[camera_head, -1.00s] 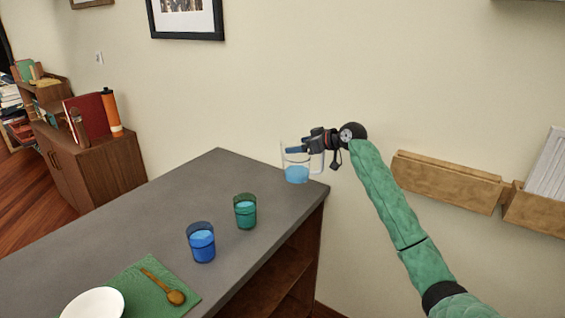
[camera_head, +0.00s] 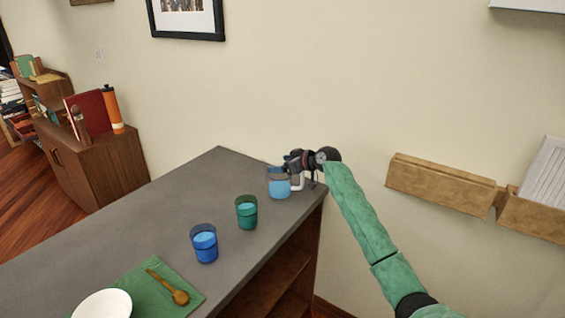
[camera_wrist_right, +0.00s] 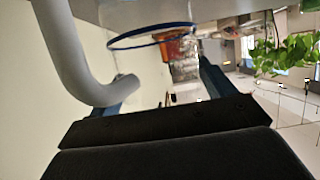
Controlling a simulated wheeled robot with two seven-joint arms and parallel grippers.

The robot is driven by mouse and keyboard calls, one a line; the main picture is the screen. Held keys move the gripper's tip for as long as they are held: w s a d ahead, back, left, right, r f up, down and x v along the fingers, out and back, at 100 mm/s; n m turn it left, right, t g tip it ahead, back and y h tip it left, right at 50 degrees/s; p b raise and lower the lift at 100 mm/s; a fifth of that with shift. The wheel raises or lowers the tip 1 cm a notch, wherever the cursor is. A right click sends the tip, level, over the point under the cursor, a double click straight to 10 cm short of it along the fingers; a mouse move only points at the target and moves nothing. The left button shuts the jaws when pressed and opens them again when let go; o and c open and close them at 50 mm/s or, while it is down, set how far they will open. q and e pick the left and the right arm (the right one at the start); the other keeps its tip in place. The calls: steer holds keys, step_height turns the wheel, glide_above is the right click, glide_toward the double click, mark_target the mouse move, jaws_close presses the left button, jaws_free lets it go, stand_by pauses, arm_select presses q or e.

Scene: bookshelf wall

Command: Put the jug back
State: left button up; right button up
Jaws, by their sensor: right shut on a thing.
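The jug (camera_head: 279,186) is clear with blue liquid and a pale handle. It is upright at the far right corner of the grey counter (camera_head: 160,215), its base at or very close to the top; I cannot tell whether it touches. My right gripper (camera_head: 292,163) is shut on the jug's handle, on the jug's right side. My left gripper is not in view.
A green glass (camera_head: 246,213) and a blue glass (camera_head: 204,244) stand in front of the jug. A green napkin (camera_head: 150,298) with a wooden spoon (camera_head: 168,287) and a white bowl (camera_head: 103,304) lie nearer. The counter's left part is clear. Wooden wall boxes (camera_head: 440,190) hang at the right.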

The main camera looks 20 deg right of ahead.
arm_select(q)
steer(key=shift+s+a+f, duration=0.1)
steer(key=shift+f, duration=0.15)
arm_select(e)
steer(key=shift+f, duration=0.25)
steer(key=o, duration=1.9)
steer(key=shift+o, duration=0.3)
arm_select(q)
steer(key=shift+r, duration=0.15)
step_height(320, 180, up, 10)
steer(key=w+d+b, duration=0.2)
steer(key=b, duration=0.2)
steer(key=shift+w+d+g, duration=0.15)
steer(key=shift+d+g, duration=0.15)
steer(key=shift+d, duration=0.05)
arm_select(e)
steer(key=v, duration=1.2)
